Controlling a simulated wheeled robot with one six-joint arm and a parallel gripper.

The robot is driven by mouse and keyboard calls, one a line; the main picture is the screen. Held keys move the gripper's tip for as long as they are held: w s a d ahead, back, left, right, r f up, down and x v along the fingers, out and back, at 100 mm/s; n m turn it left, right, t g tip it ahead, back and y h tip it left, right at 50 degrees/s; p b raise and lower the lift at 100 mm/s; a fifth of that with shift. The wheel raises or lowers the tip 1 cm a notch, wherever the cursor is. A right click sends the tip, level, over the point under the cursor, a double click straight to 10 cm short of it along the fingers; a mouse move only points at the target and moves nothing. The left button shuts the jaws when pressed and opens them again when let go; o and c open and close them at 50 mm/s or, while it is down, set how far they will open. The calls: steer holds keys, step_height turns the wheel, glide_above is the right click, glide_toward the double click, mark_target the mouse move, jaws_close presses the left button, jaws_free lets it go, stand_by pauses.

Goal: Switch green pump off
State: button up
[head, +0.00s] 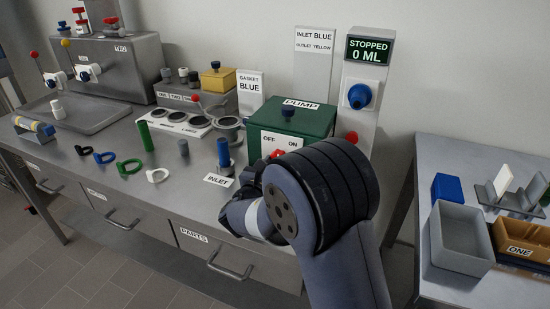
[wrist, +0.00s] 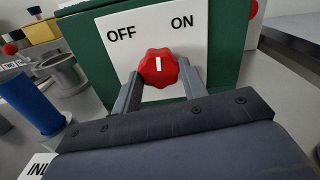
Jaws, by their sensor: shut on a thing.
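The green pump (head: 313,120) is a green box with a PUMP sign on the bench; its front also fills the back of the wrist view (wrist: 238,45). A white plate (wrist: 140,22) on its front reads OFF at the left and ON at the right. The red knob (wrist: 158,68) sits below these words, its white mark close to upright, pointing between them. My gripper (wrist: 158,78) is shut on the knob, one finger on each side. In the head view my arm hides my fingers and much of the pump's lower front; a bit of the red knob (head: 278,154) shows.
A blue cylinder (head: 223,151) and an INLET label (head: 218,180) are just left of my gripper. A display (head: 369,51) on the post reads STOPPED 0 ML, above a blue knob (head: 359,96). Coloured rings lie further left. Trays stand on the right table (head: 425,175).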

steer(key=n+p, duration=0.1)
steer(key=n, duration=0.1)
steer(key=n+p, duration=0.2)
steer(key=shift+r+n, duration=0.2)
steer(key=shift+n, duration=0.1)
steer(key=shift+f+n+p, duration=0.1)
steer(key=shift+n+p, duration=1.35)
steer(key=shift+n, duration=0.45)
steer(key=o, duration=1)
steer(key=shift+s+f, duration=0.1)
steer(key=v, duration=1)
steer(key=shift+s+b, duration=0.3)
steer(key=shift+b, duration=0.05)
